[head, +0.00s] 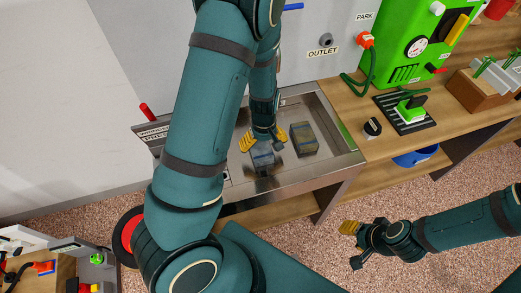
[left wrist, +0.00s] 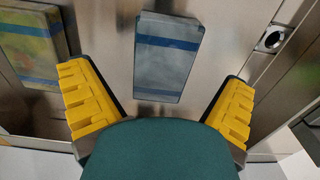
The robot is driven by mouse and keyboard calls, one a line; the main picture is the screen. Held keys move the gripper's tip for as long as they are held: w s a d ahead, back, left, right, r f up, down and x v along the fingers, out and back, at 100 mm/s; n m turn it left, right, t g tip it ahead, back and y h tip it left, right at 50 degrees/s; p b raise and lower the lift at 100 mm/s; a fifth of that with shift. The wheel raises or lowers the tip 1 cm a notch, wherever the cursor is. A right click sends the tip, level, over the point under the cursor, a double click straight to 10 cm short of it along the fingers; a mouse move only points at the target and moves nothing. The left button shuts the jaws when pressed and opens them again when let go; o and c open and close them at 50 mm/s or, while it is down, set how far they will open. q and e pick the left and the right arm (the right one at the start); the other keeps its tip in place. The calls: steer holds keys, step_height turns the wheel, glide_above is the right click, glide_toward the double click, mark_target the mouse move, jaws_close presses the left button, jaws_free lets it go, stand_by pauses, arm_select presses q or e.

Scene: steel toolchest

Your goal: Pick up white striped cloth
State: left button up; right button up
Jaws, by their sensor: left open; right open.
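The white striped cloth, a folded greyish-white pad with blue stripes (left wrist: 168,58), lies flat on the steel surface. In the head view the cloth (head: 262,160) shows just below my left gripper (head: 263,141), partly covered by it. In the left wrist view it sits between and ahead of the two yellow-padded fingers, apart from both. My left gripper is open and empty. My right gripper (head: 352,246) is open and empty, away from the steel basin over the floor at the lower right.
A yellowish cloth with a blue stripe (head: 303,139) lies right of the white one in the steel basin (head: 338,161). The basin's raised walls surround both. A green machine (head: 410,50) and a black knob (head: 372,127) stand on the wooden bench to the right.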

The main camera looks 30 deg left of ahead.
mark_target(262, 150)
arm_select(q)
steer(key=f, duration=0.1)
steer(key=f+b, duration=0.1)
steer(key=f, duration=0.1)
steer(key=f+b, duration=0.1)
steer(key=f, duration=0.1)
steer(key=shift+s+a, duration=0.1)
steer(key=shift+a, duration=0.25)
steer(key=c, duration=1.2)
